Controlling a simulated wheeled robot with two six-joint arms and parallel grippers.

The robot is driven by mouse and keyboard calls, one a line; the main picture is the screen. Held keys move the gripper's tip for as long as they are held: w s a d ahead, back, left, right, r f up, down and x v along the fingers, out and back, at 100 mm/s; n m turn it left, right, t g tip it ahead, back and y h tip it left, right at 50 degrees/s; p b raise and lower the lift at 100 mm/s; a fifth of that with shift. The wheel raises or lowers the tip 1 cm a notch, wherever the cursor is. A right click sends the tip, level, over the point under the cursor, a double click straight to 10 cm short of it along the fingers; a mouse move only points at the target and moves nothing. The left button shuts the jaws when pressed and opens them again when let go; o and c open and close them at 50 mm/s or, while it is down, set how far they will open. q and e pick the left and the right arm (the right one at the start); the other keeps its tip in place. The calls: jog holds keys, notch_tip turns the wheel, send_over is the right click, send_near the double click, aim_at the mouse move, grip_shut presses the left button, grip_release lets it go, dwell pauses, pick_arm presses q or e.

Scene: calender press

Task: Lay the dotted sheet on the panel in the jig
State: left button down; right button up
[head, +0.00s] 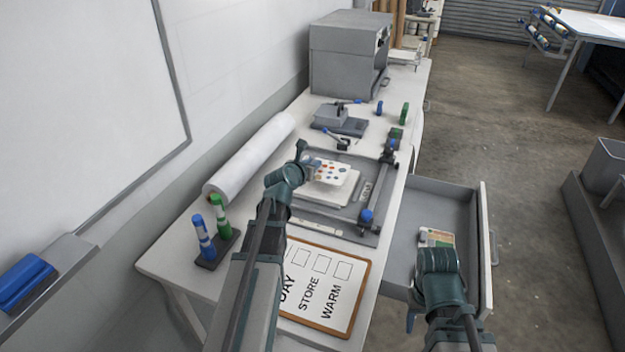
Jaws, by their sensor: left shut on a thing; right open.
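The dotted sheet (331,171) is white with coloured dots. My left gripper (308,166) is shut on its left edge and holds it over the jig. The jig (371,205) is a grey frame with blue knobs on the workbench. The panel (333,189) is a pale flat piece inside the jig, partly covered by the sheet. I cannot tell whether the sheet touches it. My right gripper (437,246) is open over the open drawer, its fingers mostly hidden by the arm.
The drawer (477,215) stands open at the bench's right, with a small printed card (437,237) inside. A clipboard (322,286) lies in front of the jig. Markers (204,238) stand at left, a white roll (250,158) along the wall, a grey box machine (345,55) behind.

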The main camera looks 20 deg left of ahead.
pick_arm(q)
notch_tip(320, 180, down, 4)
jog(key=b, duration=0.3)
jog(key=shift+r+b, duration=0.2)
jog(key=shift+b, duration=0.15)
jog(key=shift+f, duration=0.2)
jog(key=c, duration=0.7)
grip_release()
jog(key=shift+r, duration=0.1)
jog(key=shift+c, duration=0.2)
